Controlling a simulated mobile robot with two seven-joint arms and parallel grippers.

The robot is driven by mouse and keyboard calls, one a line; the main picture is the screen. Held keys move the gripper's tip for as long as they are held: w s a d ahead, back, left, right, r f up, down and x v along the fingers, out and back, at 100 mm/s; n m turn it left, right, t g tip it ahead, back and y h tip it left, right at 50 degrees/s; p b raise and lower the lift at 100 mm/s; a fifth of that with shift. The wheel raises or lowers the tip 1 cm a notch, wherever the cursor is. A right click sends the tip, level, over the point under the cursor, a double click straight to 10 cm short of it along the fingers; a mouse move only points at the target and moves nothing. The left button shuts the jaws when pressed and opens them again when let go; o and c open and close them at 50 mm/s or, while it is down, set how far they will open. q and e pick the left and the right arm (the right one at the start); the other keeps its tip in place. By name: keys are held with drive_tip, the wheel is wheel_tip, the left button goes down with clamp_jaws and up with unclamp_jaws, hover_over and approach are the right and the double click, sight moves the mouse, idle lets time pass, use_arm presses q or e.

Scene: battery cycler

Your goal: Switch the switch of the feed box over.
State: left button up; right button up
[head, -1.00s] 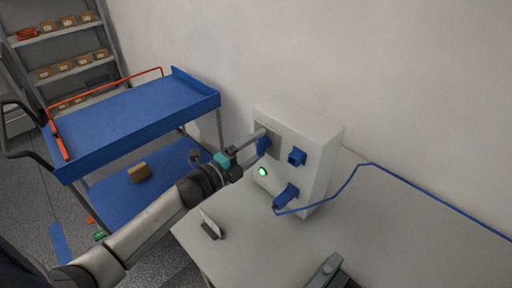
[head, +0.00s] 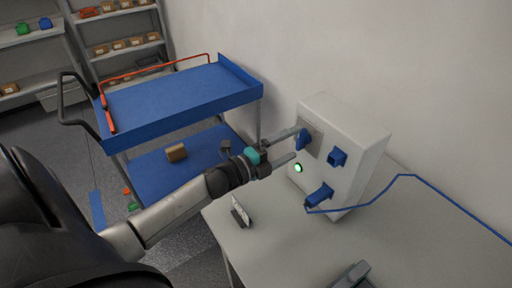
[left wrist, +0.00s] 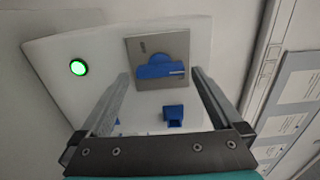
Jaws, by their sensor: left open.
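The feed box (head: 355,130) is a white box on the table by the wall. Its switch is a blue knob (head: 303,139) on a grey plate (head: 313,128). The handle stands roughly upright on the box. In the left wrist view, the knob (left wrist: 160,68) lies sideways with a white mark at its right end. My left gripper (head: 297,145) is open in front of the switch, one finger at each end of the handle, holding nothing. A green lamp (head: 298,168) is lit below the switch. My right gripper is not seen.
A blue socket (head: 338,158) and a plug (head: 320,196) with a blue cable (head: 399,177) are on the box's front. A small card in a stand (head: 241,213) and a grey device (head: 352,275) are on the table (head: 290,245). A blue cart (head: 180,98) stands left.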

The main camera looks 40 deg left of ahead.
use_arm(q)
drive_tip(key=b+v, duration=0.1)
drive_tip(key=v, duration=1.2)
idle(0.4)
